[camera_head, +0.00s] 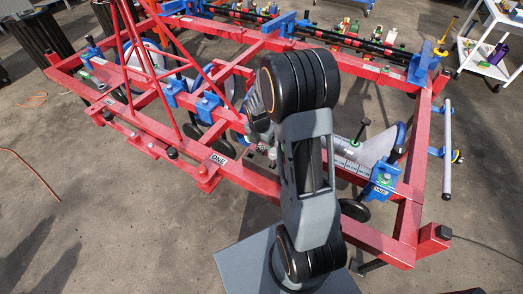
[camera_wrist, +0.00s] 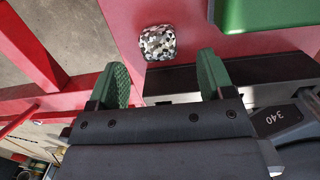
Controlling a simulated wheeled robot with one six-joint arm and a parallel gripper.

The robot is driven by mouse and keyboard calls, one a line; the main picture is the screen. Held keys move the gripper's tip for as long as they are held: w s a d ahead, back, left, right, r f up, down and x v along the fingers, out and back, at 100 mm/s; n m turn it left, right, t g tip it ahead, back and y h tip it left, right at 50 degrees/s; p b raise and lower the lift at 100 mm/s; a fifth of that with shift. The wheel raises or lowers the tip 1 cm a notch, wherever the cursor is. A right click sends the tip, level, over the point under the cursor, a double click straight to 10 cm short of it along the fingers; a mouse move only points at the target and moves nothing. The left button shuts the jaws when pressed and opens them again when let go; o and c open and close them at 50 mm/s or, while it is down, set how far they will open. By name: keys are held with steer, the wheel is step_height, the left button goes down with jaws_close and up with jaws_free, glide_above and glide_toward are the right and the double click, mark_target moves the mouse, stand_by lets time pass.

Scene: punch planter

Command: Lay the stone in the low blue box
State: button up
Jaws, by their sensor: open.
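In the wrist view the stone (camera_wrist: 158,43), a small rounded lump speckled black, white and grey, lies on a red surface (camera_wrist: 115,22). My gripper (camera_wrist: 162,78) is open, its two green-padded fingers apart with nothing between them. The stone is just beyond the fingertips, roughly centred between them in the picture. I cannot tell the height gap. In the head view my arm hides the gripper, and I cannot make out the stone. I cannot identify a low blue box in either view.
A green tray (camera_wrist: 268,14) is at the wrist view's upper right, near the stone. A dark bar lies by the fingers.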

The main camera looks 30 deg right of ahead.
mark_target(261, 147)
steer(key=shift+w+d+f+b, duration=0.15)
steer(key=shift+f+b, duration=0.15)
steer(key=shift+f, duration=0.9)
steer(key=shift+w+d+f+b, duration=0.1)
steer(key=shift+f+b, duration=0.15)
steer(key=shift+f, duration=0.9)
steer(key=c, duration=1.1)
steer(key=shift+r, duration=0.1)
steer(key=shift+c, duration=0.2)
